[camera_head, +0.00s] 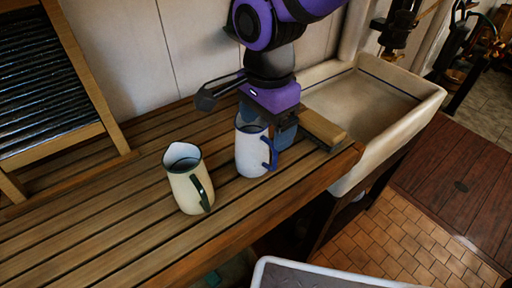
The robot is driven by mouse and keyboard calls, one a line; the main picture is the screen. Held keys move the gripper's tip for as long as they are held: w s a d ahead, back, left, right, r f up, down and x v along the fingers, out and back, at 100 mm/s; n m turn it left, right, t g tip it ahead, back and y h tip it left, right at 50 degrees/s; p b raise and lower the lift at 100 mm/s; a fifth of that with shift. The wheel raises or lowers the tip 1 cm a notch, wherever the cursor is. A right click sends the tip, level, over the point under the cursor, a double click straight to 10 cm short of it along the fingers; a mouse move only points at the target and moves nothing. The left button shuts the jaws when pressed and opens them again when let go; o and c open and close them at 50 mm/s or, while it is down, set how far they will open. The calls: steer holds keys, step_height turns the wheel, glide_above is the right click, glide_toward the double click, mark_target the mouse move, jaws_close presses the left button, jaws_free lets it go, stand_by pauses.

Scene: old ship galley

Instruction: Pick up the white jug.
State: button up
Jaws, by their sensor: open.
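The white jug (249,151) stands upright on the slatted wooden counter (110,213), with a blue handle on its right side. My gripper (266,118) is open, directly above and behind this jug. I cannot tell whether any part touches the jug. A second jug (186,183), cream with a dark green handle, stands upright to the left and nearer the camera.
A tan block (322,127) lies right of the white jug, close to the gripper. A pale stone sink (402,138) is at the right end of the counter. A wood-framed washboard (52,75) leans at the left. The counter's front left is clear.

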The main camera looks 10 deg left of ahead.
mark_target(269, 140)
steer(key=f, duration=0.4)
steer(key=shift+d, duration=0.35)
steer(key=shift+f, duration=0.6)
steer(key=c, duration=1.4)
steer(key=shift+r, duration=1.65)
steer(key=shift+s+r, duration=0.2)
steer(key=shift+s, duration=0.15)
steer(key=shift+s+d+r, duration=0.2)
steer(key=shift+s+d, duration=0.75)
steer(key=shift+s, duration=1.4)
steer(key=shift+s+d+r, duration=0.25)
steer(key=shift+s+d, duration=0.65)
steer(key=shift+s, duration=1.45)
steer(key=shift+s+d+r, duration=0.2)
steer(key=shift+s+d, duration=0.75)
steer(key=shift+s, duration=1.5)
